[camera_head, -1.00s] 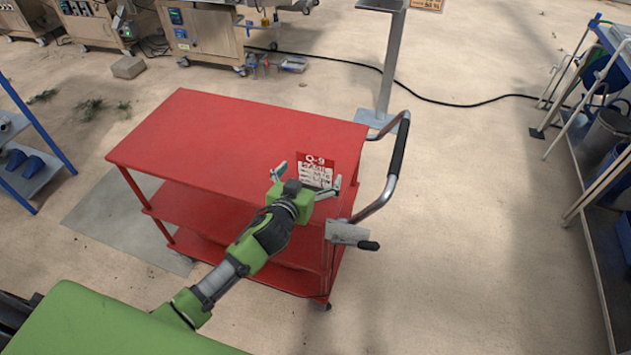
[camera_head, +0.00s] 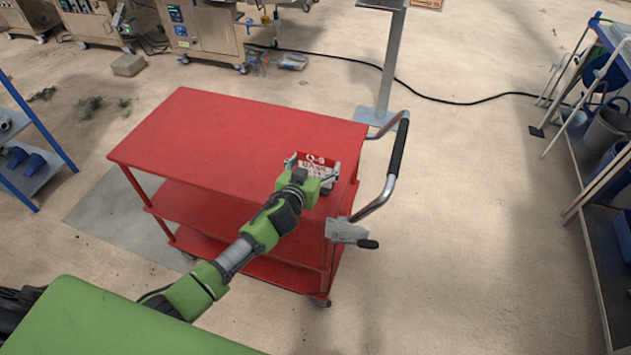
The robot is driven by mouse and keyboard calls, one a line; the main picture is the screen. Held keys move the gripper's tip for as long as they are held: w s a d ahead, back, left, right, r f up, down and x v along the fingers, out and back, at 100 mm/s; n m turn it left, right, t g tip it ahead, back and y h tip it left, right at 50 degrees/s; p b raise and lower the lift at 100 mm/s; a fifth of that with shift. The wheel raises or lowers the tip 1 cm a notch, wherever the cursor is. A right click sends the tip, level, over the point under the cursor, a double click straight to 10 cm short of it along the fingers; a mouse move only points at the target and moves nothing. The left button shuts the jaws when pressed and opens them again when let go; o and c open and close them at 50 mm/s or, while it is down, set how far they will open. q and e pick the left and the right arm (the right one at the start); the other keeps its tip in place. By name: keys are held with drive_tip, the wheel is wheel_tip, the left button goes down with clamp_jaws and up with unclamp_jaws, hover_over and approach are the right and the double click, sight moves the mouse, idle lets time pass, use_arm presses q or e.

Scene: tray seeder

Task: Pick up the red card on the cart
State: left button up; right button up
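The red card (camera_head: 317,160) has "Q-9" in white on its upper part and a white area with writing below. It is at the right part of the red cart's (camera_head: 220,135) top, near the handle end. My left gripper (camera_head: 314,166) reaches over the cart from the lower left. Its two fingers are spread, one at each side of the card, and it looks open. Whether the fingers touch the card's edges cannot be told. The gripper body hides the card's lower part. My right gripper is not in view.
The rest of the cart top is bare. A grey push handle (camera_head: 393,170) rises at the cart's right end. A metal post (camera_head: 391,65) stands behind it. Blue-framed shelves are at the left and right edges. Open floor lies right of the cart.

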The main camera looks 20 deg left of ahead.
use_arm(q)
drive_tip(key=shift+c, duration=1.3)
drive_tip(key=shift+r, duration=0.1)
